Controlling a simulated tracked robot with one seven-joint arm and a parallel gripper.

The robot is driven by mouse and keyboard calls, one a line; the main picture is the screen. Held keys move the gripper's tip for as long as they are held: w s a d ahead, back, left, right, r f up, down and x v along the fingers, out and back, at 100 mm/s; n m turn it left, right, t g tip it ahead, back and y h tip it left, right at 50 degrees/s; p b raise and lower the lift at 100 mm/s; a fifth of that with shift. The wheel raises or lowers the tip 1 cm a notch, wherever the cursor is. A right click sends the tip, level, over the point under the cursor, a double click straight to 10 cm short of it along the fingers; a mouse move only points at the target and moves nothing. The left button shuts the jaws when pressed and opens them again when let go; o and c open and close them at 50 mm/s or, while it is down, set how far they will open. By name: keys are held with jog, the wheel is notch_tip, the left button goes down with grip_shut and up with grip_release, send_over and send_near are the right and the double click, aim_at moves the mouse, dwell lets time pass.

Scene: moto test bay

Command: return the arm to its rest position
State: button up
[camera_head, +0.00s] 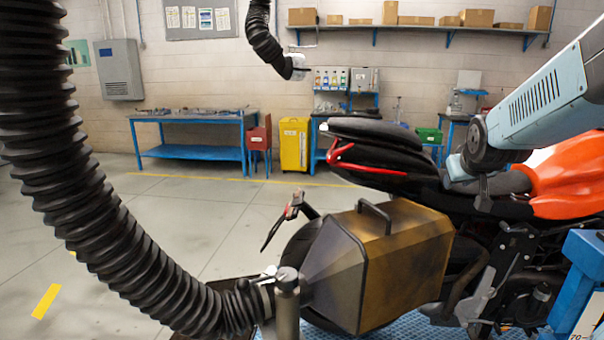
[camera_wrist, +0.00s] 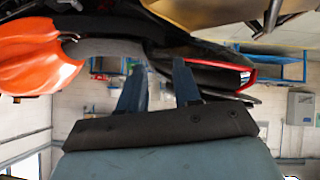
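My arm (camera_head: 540,105) reaches in from the right in the head view, over the motorcycle's seat. My gripper (camera_wrist: 159,68) shows in the wrist view with its two fingers apart and nothing between them. In the head view its fingers are small and hard to make out against the seat. The motorcycle (camera_head: 565,175), orange and black, stands below and behind the arm. It shows upside down in the wrist view, with its orange tank (camera_wrist: 35,55) at left and the red-trimmed tail (camera_wrist: 225,75) at right.
A brown metal hood (camera_head: 405,265) with a top handle stands at the motorcycle's rear, by a thick black hose (camera_head: 60,150). A blue post (camera_head: 580,285) stands at lower right. Blue benches (camera_head: 195,152) line the back wall.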

jog(key=s+a+g, duration=0.1)
jog(key=s+a, duration=0.3)
jog(key=s, duration=0.3)
jog(key=s+a+g+y, duration=0.1)
jog(key=s+a, duration=0.3)
jog(key=s, duration=0.3)
jog(key=s+a+g+y, duration=0.1)
jog(key=s+a+g, duration=0.1)
jog(key=s+a, duration=0.2)
jog(key=s, duration=0.3)
jog(key=shift+s+a+f, duration=0.15)
jog(key=shift+s+a, duration=0.25)
jog(key=shift+d, duration=0.15)
